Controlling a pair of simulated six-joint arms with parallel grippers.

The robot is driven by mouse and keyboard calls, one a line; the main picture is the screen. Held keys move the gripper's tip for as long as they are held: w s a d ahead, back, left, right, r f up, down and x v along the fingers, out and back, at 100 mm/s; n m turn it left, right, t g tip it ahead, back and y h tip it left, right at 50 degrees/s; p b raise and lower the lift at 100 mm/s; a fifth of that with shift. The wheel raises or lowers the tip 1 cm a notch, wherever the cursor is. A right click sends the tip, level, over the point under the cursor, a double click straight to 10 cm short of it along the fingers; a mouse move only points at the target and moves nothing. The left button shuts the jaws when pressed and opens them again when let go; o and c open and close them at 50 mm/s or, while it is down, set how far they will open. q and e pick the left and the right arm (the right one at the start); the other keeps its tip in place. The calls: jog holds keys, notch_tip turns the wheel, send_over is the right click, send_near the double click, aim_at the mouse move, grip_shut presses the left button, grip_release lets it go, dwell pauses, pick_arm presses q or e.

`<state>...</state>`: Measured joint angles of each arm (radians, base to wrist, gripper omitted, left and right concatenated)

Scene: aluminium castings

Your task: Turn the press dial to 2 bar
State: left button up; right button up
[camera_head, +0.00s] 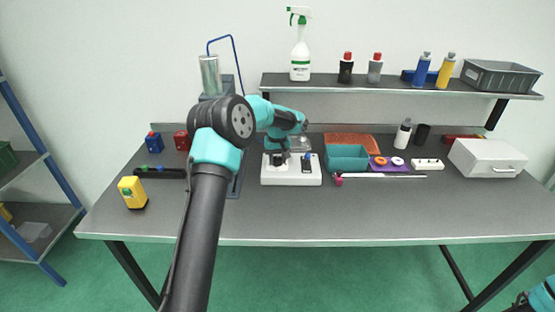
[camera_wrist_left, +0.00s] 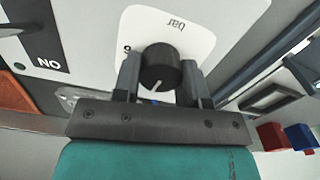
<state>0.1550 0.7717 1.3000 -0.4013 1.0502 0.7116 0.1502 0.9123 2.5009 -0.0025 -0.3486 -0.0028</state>
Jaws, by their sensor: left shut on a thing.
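The press dial (camera_wrist_left: 158,66) is a round black knob on a white label plate (camera_wrist_left: 196,22) printed "bar", seen upside down in the left wrist view. A short white mark shows on the knob's near rim; most scale numbers are hidden. My left gripper (camera_wrist_left: 160,88) is shut on the dial, one finger on each side. In the head view my left gripper (camera_head: 276,150) is over the white control box (camera_head: 291,179), and the arm hides part of the press (camera_head: 210,76).
A red block (camera_head: 182,140), a blue block (camera_head: 154,142) and a yellow item (camera_head: 132,192) are on the left. The table's front right is clear.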

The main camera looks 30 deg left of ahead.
aim_at(277, 158)
pick_arm(q)
jog(key=n, duration=0.7)
jog(key=shift+s, duration=0.1)
dwell(0.5)
jog(key=o, duration=0.9)
jog(key=shift+o, duration=0.2)
jog(key=shift+r, duration=0.1)
notch_tip(277, 158, up, 17)
jog(key=shift+r, duration=0.15)
